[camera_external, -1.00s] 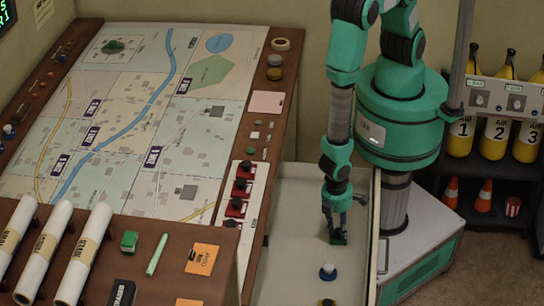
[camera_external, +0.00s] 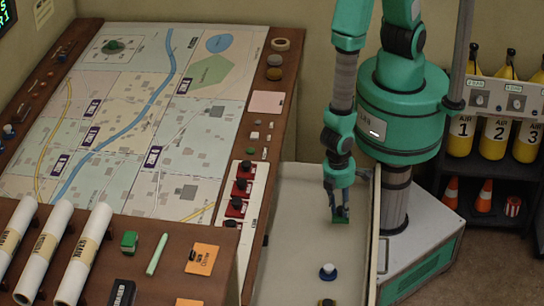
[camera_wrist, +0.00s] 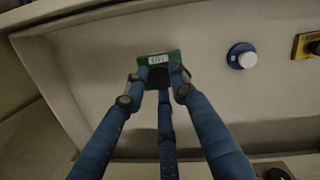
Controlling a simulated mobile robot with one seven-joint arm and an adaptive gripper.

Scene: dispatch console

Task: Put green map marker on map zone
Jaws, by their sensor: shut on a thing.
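The green map marker (camera_external: 340,221) is a small green piece with a pale label. It also shows in the wrist view (camera_wrist: 150,60), where the label faces the camera. My gripper (camera_external: 339,212) is shut on it, and in the wrist view the fingertips (camera_wrist: 160,78) close around its lower side. The marker hangs over the pale drawer tray (camera_external: 288,205); its exact height is hard to tell. The map (camera_external: 122,160) lies on the console to the left, with several purple-labelled zones, roads and a blue river. The label text is too small to read surely.
A blue-and-white knob piece (camera_external: 328,271) and a yellow-and-black piece (camera_external: 327,302) lie in the tray. A switch panel (camera_external: 236,214) with red bases stands between tray and map.

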